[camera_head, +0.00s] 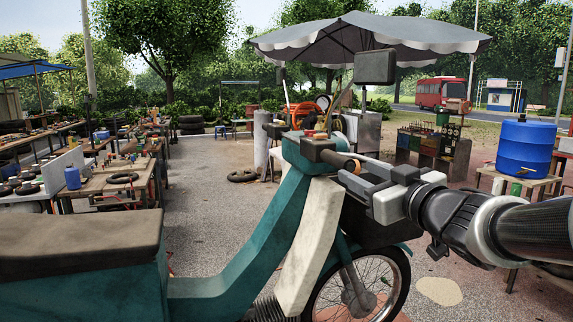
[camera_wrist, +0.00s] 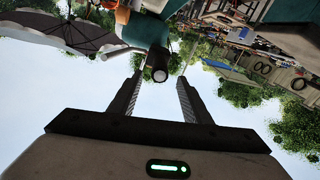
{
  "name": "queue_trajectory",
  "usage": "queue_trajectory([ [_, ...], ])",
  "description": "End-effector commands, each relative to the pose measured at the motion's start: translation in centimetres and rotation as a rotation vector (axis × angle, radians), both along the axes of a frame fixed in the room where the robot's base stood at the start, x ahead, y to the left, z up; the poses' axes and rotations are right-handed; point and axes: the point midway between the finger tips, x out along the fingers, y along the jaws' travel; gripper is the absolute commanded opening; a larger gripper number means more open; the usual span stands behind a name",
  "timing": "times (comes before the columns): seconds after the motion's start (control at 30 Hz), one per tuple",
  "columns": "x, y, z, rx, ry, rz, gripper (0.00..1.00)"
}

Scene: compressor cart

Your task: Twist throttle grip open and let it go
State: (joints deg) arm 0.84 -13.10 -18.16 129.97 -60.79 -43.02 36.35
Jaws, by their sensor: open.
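The teal motorbike (camera_head: 235,243) stands with its front wheel to the right. Its throttle grip (camera_head: 335,158) is a dark cylinder with a pale tan end, pointing toward me at the handlebar. My gripper (camera_head: 352,172) reaches in from the right, open, with its fingertips close beside the grip's end. In the wrist view the grip's round end (camera_wrist: 158,72) lies between the two open fingertips of my gripper (camera_wrist: 160,80), with a gap visible on both sides. I cannot tell whether a finger touches it. The grip's far part is partly hidden by the handlebar fittings.
A mirror (camera_head: 375,67) rises above the handlebar. The brown seat (camera_head: 80,243) is at lower left. A blue barrel (camera_head: 525,147) stands on a table at right. Workbenches (camera_head: 110,180) are at left, and an umbrella (camera_head: 370,35) is behind. Open paving lies left of the bike.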

Motion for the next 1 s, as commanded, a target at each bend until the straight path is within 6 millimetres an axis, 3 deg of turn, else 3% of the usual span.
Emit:
queue_trajectory([
  [0.3,6.7,2.1,-0.1,-0.001,0.0,-0.001,0.44],
  [0.5,9.5,3.1,-0.1,-0.001,0.001,-0.001,0.44],
  [0.7,10.6,3.4,0.0,-0.001,-0.001,-0.002,0.44],
  [0.97,10.7,3.4,0.0,-0.001,-0.001,-0.002,0.44],
  [1.0,10.7,3.4,0.0,-0.001,-0.001,-0.002,0.37],
])
